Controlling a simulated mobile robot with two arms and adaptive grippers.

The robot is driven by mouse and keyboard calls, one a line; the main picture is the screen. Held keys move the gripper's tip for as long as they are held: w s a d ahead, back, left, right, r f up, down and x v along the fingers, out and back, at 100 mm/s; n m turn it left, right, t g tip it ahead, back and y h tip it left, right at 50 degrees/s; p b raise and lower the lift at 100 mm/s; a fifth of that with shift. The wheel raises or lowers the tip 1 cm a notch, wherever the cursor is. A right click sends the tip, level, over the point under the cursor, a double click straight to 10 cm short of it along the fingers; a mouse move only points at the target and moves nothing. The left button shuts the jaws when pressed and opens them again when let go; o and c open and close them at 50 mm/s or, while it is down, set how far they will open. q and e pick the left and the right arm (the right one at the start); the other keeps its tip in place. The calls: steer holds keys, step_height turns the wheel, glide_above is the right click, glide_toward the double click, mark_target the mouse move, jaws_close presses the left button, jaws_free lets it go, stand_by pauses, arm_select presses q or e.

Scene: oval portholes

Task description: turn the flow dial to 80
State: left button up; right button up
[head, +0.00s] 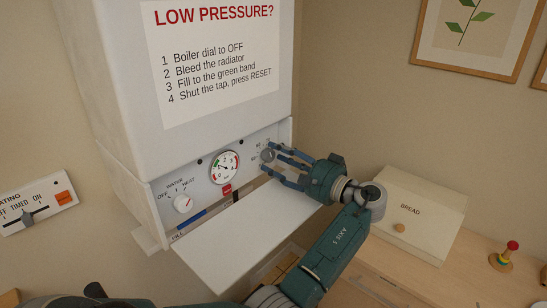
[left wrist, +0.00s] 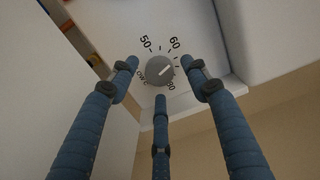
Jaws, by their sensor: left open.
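The flow dial (left wrist: 160,70) is a round grey knob with a white pointer line, seen in the left wrist view. Its pointer aims up and right, between the 60 mark and the lower right mark that reads like 80. Marks 50 and what looks like LOW are on its left. In the head view the dial (head: 268,155) is at the right end of the boiler panel, partly behind my fingers. My left gripper (head: 272,163) is open, its three fingers spread around the dial; I cannot tell whether they touch it. My right gripper is not in view.
The white boiler's lowered flap (head: 245,230) lies below the panel. A pressure gauge (head: 224,167) and a white mode dial (head: 183,204) are left of the flow dial. A bread box (head: 415,215) stands on the counter at right.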

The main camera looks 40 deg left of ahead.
arm_select(q)
steer(key=d, duration=1)
steer(key=shift+s+d, duration=0.15)
steer(key=shift+s, duration=0.15)
